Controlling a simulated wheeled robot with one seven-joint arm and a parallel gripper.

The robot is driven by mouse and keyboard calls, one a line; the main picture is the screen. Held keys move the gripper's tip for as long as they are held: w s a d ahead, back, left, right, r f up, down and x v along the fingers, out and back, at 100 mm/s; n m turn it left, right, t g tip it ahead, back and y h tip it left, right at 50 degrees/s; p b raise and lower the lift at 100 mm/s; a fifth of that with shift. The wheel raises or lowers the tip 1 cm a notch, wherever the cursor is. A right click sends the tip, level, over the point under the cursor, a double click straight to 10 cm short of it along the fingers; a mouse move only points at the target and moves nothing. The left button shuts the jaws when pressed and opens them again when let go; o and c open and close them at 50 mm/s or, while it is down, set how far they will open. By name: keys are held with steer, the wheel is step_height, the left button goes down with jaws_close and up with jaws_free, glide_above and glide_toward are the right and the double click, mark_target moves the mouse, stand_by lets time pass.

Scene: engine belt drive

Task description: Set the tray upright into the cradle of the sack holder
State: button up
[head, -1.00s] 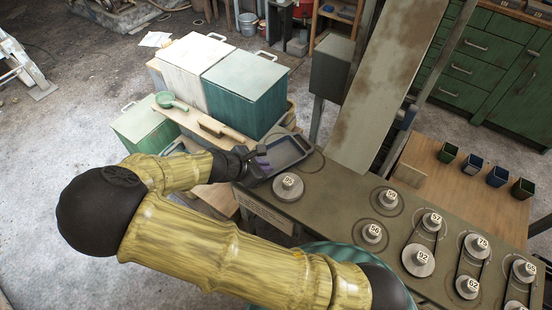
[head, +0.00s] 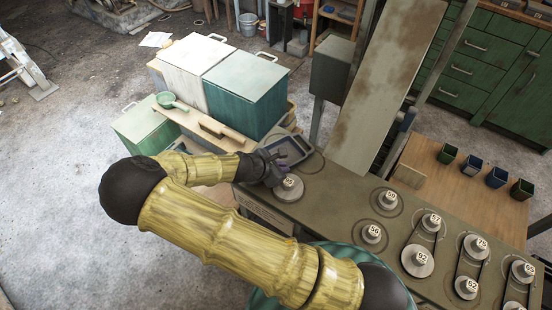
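A dark grey-blue shallow tray (head: 298,145) lies flat at the left end of the long olive-brown bench with the pulleys. My gripper (head: 275,164) is at the tray's near left side and covers part of it. The fingers are small and dark, so I cannot tell whether they are open, shut, or touching the tray. Pulley 95 (head: 289,187) is just in front of the tray, close to my gripper. I cannot make out the sack holder or its cradle in this view.
The pulley bench (head: 335,207) carries several numbered pulleys, some joined by belts. A white bin (head: 190,65) and a teal bin (head: 245,90) stand behind left. A tilted rusty board (head: 385,85) rises behind the tray. Small pots (head: 472,167) stand at right.

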steer(key=shift+x, duration=0.85)
steer(key=shift+a, duration=0.1)
jaws_close()
steer(key=shift+r, duration=0.2)
step_height(320, 180, up, 28)
steer(key=p, duration=0.1)
steer(key=shift+f+p, duration=0.2)
steer(key=shift+p, duration=0.1)
